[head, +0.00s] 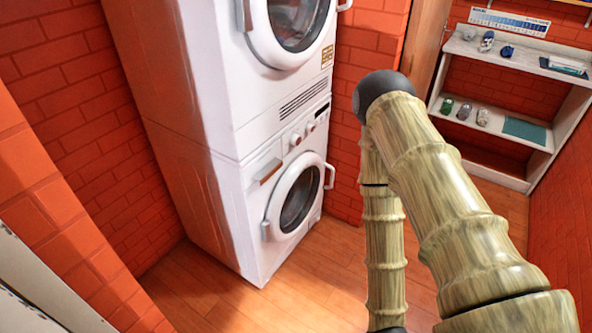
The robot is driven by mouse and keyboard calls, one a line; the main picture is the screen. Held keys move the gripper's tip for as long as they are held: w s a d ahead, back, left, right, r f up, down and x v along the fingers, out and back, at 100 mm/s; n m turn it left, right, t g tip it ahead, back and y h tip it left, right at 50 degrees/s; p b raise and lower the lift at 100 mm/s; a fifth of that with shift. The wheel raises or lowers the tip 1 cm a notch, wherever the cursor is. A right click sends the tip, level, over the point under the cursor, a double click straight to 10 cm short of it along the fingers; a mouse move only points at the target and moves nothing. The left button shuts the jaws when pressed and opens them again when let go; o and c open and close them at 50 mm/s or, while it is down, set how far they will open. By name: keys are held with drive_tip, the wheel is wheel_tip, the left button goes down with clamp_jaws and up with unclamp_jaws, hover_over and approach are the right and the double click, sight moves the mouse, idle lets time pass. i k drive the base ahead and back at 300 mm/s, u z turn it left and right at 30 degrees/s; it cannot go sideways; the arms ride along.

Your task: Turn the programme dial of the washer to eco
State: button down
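Two white front-loading machines stand stacked against the brick wall. The lower one, which looks like the washer (254,210), has a round door (297,196) that appears closed. Its control panel runs above the door, with small round knobs; one knob (295,139) sits left of another knob (310,127). Which of them is the programme dial, and where it points, is too small to tell. My arm crosses the right half of the head view, in front of and to the right of the washer. Its far end runs out of the bottom edge, so my gripper is not in view.
The upper machine (217,80) has its own round door (290,25). White shelves (500,56) with small items stand at the back right, beside a wooden panel (428,40). Wooden floor (290,308) in front of the washer is clear. A brick wall edge (50,200) is at left.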

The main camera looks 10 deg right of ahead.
sight(295, 139)
drive_tip(key=z, duration=0.1)
drive_tip(key=i, duration=0.85)
drive_tip(key=u, duration=0.2)
